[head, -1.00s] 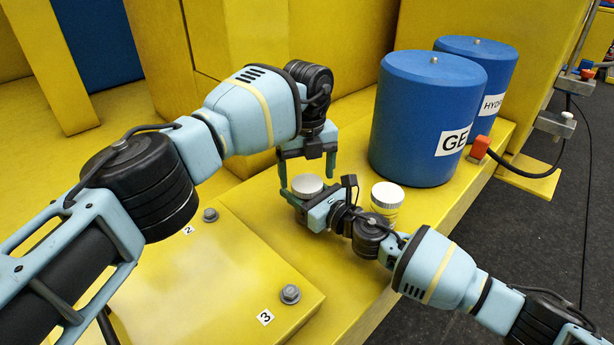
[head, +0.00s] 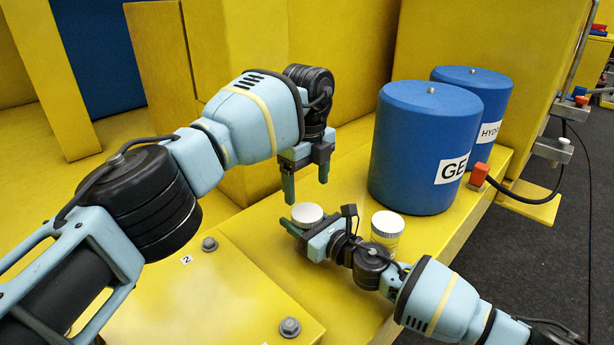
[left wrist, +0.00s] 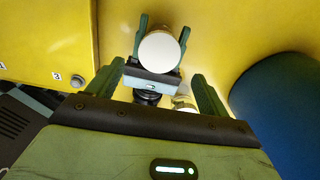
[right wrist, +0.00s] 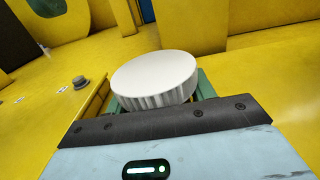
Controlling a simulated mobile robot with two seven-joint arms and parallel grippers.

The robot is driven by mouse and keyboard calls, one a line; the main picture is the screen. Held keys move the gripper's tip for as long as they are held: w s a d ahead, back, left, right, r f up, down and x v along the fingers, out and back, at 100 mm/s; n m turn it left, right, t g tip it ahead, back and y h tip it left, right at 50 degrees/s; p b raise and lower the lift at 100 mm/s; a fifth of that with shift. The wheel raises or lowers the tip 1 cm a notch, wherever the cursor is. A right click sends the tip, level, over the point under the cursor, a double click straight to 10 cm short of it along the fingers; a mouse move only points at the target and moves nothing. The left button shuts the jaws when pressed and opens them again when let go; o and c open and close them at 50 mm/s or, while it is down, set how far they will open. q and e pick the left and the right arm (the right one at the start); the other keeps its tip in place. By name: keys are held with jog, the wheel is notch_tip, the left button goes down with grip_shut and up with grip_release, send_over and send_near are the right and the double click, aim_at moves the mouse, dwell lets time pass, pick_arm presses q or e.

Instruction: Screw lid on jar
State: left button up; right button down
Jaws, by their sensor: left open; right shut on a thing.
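A round white lid (head: 307,214) with a ribbed edge is held in my right gripper (head: 308,226). It fills the middle of the right wrist view (right wrist: 155,80); no jar body shows beneath it there. My left gripper (head: 306,192) is open and empty, pointing down just above the lid. In the left wrist view its fingers (left wrist: 158,72) are spread on either side of the lid (left wrist: 159,52), and the right gripper's green fingers flank the lid. A small jar (head: 387,234) with a pale top stands upright on the yellow ledge, right of my right gripper.
Two blue tanks (head: 425,150) stand behind the jar, with an orange-red fitting (head: 479,174) beside them. A yellow plate with bolts (head: 290,327) lies at the front left. The yellow ledge (head: 352,150) is clear between the left gripper and the tanks.

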aim_at(307, 212)
pick_arm(q)
jog(key=n, duration=0.2)
jog(key=r+n, duration=0.1)
jog(key=n, duration=0.1)
jog(key=shift+r, duration=0.2)
jog(key=shift+f, duration=4.05)
jog(key=c, duration=1)
jog(key=m, duration=0.9)
jog(key=o, duration=1.1)
jog(key=shift+c, duration=0.2)
